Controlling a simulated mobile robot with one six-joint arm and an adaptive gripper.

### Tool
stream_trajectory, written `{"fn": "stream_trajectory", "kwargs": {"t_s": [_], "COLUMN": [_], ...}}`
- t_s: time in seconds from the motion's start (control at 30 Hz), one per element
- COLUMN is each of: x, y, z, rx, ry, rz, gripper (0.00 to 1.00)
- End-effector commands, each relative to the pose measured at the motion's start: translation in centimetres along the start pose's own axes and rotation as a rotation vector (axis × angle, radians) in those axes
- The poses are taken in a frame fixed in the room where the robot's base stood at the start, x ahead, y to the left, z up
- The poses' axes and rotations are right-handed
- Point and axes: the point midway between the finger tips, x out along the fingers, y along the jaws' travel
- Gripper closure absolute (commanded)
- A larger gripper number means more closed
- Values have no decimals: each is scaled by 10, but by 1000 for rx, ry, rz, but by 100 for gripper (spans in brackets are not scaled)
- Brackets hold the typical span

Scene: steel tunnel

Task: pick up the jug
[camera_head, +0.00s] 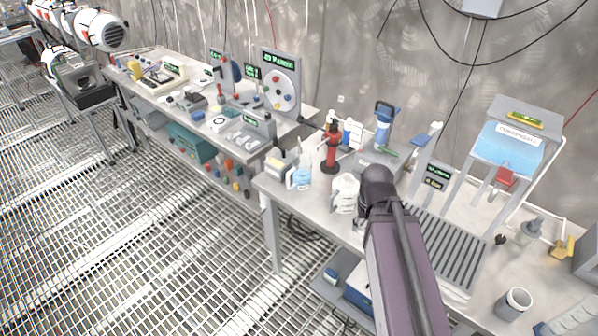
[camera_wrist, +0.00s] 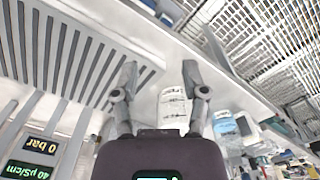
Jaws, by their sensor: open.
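A white jug-like container (camera_head: 345,193) with dark markings stands near the front edge of the right workbench (camera_head: 292,196), just left of my arm. What looks like the same container (camera_wrist: 173,106) shows in the wrist view between my fingers, its lower part hidden by my gripper body. My gripper (camera_wrist: 160,72) is open, with its two fingers apart and nothing clearly held. I cannot tell how far the container is from the fingers. In the head view my arm hides the gripper.
A bluish clear container (camera_head: 300,178) and a red-and-black tool (camera_head: 331,150) stand close by on the left. A slatted dark grate (camera_head: 450,250) lies right of my arm. Floor grating lies beyond the bench edge.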

Motion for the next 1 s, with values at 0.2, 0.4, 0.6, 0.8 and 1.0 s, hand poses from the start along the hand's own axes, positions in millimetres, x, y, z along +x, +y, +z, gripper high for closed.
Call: {"fn": "stream_trajectory", "kwargs": {"t_s": [0.2,0.4,0.6,0.8,1.0], "x": [0,4,14,25,28], "y": [0,-4,-11,-38,-75], "z": [0,-7,-30,-66,-101], "rx": [-1,-64,-271,-629,-1007], "ry": [0,3,4,-17,-72], "rz": [1,29,130,305,502], "gripper": [22,0,0,0,0]}}
